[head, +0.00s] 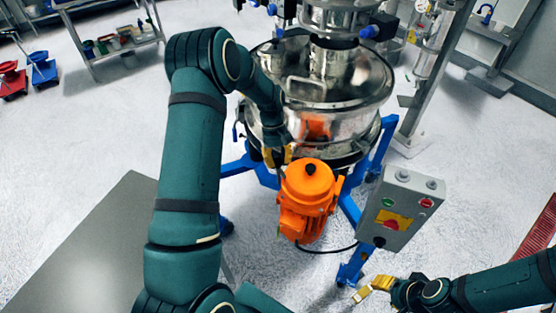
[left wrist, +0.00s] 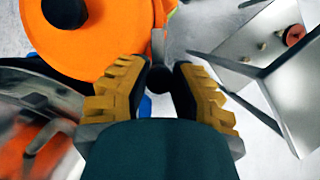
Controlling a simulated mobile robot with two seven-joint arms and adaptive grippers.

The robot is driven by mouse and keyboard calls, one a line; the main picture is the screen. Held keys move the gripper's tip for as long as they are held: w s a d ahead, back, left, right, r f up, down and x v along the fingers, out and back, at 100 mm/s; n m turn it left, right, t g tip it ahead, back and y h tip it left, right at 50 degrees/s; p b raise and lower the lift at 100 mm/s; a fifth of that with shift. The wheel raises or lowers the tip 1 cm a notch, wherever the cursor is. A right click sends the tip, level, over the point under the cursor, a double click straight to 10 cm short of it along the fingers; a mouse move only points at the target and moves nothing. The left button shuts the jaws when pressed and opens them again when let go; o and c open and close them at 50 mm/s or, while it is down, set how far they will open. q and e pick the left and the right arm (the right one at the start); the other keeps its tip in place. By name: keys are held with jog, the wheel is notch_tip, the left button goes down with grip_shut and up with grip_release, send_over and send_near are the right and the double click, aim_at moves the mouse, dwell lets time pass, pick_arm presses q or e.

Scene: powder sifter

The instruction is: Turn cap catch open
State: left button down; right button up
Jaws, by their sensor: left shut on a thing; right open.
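The steel sifter (head: 352,139) stands in the middle of the head view, with a round shiny lid (head: 290,85). My left gripper (head: 277,157) is at the sifter's front, just behind and left of the orange motor (head: 307,190). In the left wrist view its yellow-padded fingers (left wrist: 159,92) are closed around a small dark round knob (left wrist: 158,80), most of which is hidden. I cannot tell for sure that this knob is the cap catch. The orange motor fills the top left there (left wrist: 110,45). My right gripper (head: 372,288) is open and empty, low at the right.
A grey control box (head: 399,207) with buttons stands right of the motor. Blue legs (head: 377,155) carry the sifter. A grey table (head: 90,250) is at the lower left. A shelf cart (head: 115,40) stands at the back left. The floor between is mostly clear.

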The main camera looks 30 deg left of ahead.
pick_arm(q)
jog(key=m, duration=0.2)
jog(key=m+g+y, duration=0.1)
jog(key=m, duration=0.2)
jog(key=shift+s+d+f+m+y, duration=0.1)
jog(key=shift+f+m+y, duration=0.05)
jog(key=shift+m+y, duration=0.15)
jog(key=shift+m+g+y, duration=0.4)
jog(key=shift+m+y, duration=0.5)
jog(key=shift+m, duration=1.3)
jog(key=c, duration=0.8)
grip_release()
jog(key=shift+o, duration=0.2)
jog(key=v, duration=1.2)
